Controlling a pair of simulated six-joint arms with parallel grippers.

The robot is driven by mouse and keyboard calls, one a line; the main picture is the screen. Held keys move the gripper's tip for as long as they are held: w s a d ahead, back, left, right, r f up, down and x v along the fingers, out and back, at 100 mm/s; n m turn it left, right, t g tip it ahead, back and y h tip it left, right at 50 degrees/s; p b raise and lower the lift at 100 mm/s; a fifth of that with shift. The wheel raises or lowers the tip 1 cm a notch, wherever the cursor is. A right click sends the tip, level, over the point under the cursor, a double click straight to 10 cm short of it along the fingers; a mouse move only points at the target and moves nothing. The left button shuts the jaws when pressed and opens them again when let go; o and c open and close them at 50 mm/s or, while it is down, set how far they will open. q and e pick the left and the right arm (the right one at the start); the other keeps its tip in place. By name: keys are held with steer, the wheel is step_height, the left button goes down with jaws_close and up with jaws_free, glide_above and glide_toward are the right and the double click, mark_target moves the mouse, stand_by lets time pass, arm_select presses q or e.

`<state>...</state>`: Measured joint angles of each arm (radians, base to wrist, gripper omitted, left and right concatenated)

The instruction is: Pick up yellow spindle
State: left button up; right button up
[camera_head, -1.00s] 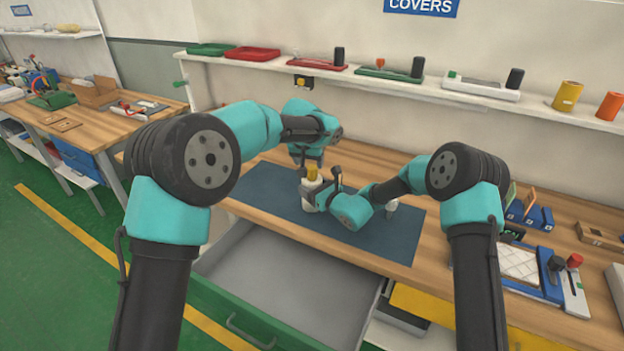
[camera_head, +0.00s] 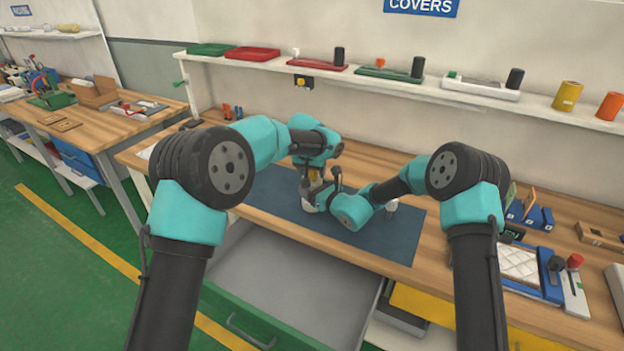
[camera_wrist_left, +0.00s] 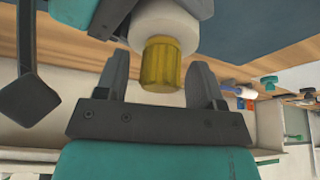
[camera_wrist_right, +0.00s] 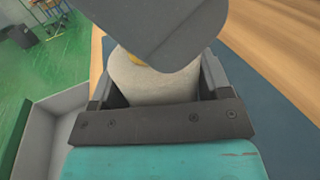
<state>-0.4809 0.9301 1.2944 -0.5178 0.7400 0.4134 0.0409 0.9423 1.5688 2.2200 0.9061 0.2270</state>
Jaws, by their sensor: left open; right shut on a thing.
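The yellow spindle (camera_wrist_left: 161,66) sits on the end of a white cylindrical body (camera_wrist_left: 166,27). In the left wrist view it lies between the two fingers of my open left gripper (camera_wrist_left: 160,80), with a gap on each side. In the head view the spindle (camera_head: 314,174) shows partly under my left gripper, above the blue mat. My right gripper (camera_wrist_right: 158,85) is shut on the white body (camera_wrist_right: 150,84), with one finger on each side. In the right wrist view a dark part covers the top of the body, and only a sliver of yellow shows.
The blue mat (camera_head: 385,235) lies on the wooden bench. An open grey drawer (camera_head: 290,275) is below the bench front. Blue racks and a tray stand at the right. A shelf (camera_head: 370,82) runs behind.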

arm_select(q)
steer(key=shift+c, duration=0.2)
steer(key=c, duration=1)
step_height(320, 180, up, 10)
stand_by(0.4)
stand_by(0.5)
arm_select(e)
steer(key=o, duration=1.2)
